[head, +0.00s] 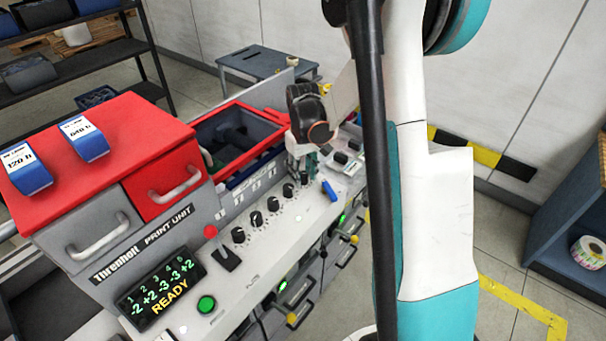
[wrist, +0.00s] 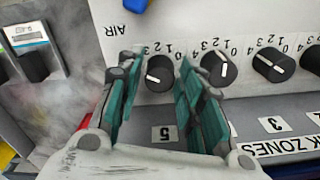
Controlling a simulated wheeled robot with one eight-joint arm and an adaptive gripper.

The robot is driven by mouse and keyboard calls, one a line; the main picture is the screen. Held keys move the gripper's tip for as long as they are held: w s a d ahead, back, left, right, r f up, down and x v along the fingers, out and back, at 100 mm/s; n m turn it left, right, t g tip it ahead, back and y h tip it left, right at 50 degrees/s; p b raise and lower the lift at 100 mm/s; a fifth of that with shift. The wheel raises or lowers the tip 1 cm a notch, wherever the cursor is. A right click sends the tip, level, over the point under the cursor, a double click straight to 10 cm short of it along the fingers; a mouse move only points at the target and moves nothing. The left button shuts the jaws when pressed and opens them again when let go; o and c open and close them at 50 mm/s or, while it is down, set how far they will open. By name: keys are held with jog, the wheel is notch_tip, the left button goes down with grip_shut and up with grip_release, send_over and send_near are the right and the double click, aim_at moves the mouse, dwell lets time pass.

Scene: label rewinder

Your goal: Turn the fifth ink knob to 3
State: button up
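The fifth ink knob (wrist: 160,74) is a round black dial above a "5" label (wrist: 167,133). Its white pointer line points roughly to the left in the wrist view. My gripper (wrist: 160,98) is open, with one green-padded finger left of this knob and one right of it; whether either touches it I cannot tell. In the head view my gripper (head: 300,165) is over the far end of the knob row and hides the fifth knob. The display (head: 158,290) reads -2, +2, -3, -3, +2 and READY.
Other ink knobs (head: 256,219) stand close by in a row; the neighbouring knob (wrist: 215,64) is just right of my right finger.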

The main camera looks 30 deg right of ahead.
jog(key=shift+f, duration=0.25)
jog(key=c, duration=0.8)
jog(key=shift+m, duration=0.3)
jog(key=shift+m+b, duration=0.8)
jog(key=shift+m, duration=0.1)
jog(key=shift+m+b, duration=0.6)
jog(key=shift+m, duration=1)
